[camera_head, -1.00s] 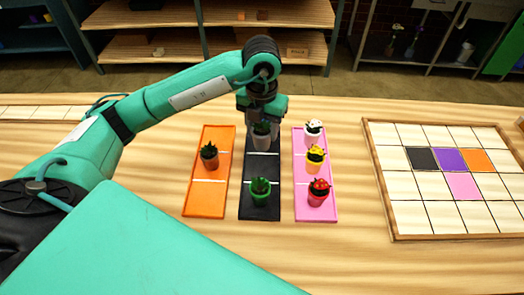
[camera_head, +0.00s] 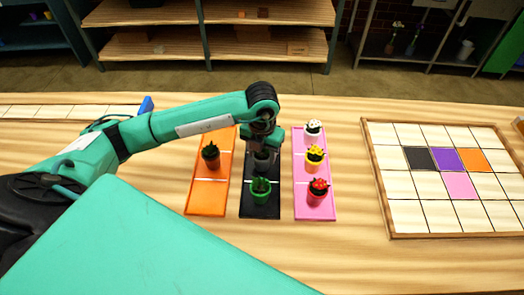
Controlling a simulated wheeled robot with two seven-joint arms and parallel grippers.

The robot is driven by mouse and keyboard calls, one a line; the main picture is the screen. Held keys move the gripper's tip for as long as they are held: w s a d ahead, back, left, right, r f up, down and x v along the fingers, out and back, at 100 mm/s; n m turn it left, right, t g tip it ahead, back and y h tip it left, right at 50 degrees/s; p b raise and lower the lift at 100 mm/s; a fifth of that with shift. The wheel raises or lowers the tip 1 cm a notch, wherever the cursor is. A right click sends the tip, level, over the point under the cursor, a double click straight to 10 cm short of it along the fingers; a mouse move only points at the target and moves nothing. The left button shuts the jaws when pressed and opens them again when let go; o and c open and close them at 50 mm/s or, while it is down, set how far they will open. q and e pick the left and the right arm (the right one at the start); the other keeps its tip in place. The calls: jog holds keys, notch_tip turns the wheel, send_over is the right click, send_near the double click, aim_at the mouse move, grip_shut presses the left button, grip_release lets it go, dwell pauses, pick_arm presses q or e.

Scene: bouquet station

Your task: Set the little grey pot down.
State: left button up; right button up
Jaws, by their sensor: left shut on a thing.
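My left gripper (camera_head: 262,146) is shut on the little grey pot (camera_head: 262,160). The pot is over the middle part of the black tray (camera_head: 260,209), low down; I cannot tell whether it touches the tray. The gripper and wrist hide the pot's top and the tray's far end. A green pot with a plant (camera_head: 260,189) stands just in front of it on the same tray. My right gripper is not in the view.
An orange tray (camera_head: 207,196) to the left holds one brown pot (camera_head: 211,159). A pink tray (camera_head: 327,211) to the right holds a white pot (camera_head: 313,136), a yellow pot (camera_head: 314,161) and a red pot (camera_head: 318,194). A framed tile grid (camera_head: 412,218) lies farther right.

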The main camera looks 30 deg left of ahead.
pick_arm(q)
jog(key=shift+f, duration=0.2)
jog(key=o, duration=1.2)
jog(key=shift+r, duration=0.1)
jog(key=shift+r, duration=0.65)
notch_tip(320, 180, up, 11)
jog(key=b, duration=0.2)
jog(key=shift+f+b, duration=0.1)
jog(key=shift+b, duration=0.25)
